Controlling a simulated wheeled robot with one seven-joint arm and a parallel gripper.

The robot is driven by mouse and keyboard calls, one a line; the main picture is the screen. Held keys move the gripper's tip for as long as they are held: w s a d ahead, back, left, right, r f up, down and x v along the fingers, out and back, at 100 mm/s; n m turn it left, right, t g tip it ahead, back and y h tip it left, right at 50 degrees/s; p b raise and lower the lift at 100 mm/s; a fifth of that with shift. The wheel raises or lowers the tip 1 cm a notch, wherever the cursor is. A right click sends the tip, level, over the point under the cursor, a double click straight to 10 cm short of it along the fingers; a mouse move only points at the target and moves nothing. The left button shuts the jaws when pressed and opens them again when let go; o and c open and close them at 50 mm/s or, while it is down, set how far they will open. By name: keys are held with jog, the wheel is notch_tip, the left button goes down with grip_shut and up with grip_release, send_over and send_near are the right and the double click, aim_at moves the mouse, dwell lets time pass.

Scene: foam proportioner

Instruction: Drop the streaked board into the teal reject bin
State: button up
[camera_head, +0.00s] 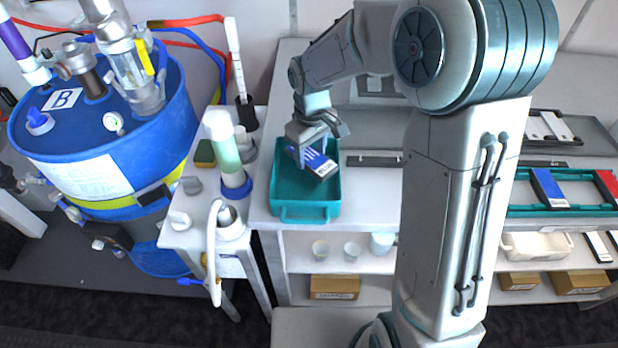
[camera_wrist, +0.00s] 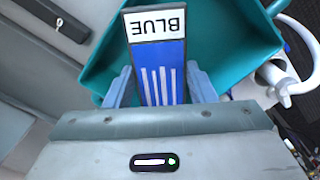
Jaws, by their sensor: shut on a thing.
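The streaked board (camera_head: 321,163) is blue with white stripes and a white end label. In the wrist view the board (camera_wrist: 158,60) has the label reading BLUE, upside down. My gripper (camera_head: 314,150) is shut on the board, with a finger on each side of it; the fingers also show in the wrist view (camera_wrist: 155,88). The board is tilted and held over the teal reject bin (camera_head: 305,212), which also shows in the wrist view (camera_wrist: 245,55). The bin's visible floor is bare. The board's far end is hidden behind my gripper in the wrist view.
A blue drum (camera_head: 110,130) marked B stands at the left. A side stand with a green-filled cylinder (camera_head: 226,150) is just left of the bin. A teal rack (camera_head: 520,200) at the right holds a blue board (camera_head: 549,187) and a red board (camera_head: 608,184). Cups sit on the shelf below.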

jog(key=o, duration=1.1)
jog(key=shift+r, duration=0.1)
notch_tip(320, 180, up, 14)
jog(key=shift+f+b, duration=0.1)
jog(key=shift+b, duration=0.35)
jog(key=s+d+f+m+t, duration=0.1)
jog(key=s+d+m, duration=0.2)
jog(key=s, duration=0.3)
jog(key=s+d+f+m+t, duration=0.1)
jog(key=s+d+f+m, duration=0.1)
jog(key=s+d, duration=0.4)
jog(key=s+d+f+m+t, duration=0.1)
jog(key=s+d+m, duration=0.2)
jog(key=s+d, duration=0.2)
jog(key=shift+s+f+m, duration=0.15)
jog(key=shift+s, duration=0.5)
jog(key=shift+s+f+m, duration=0.15)
jog(key=shift+s, duration=0.45)
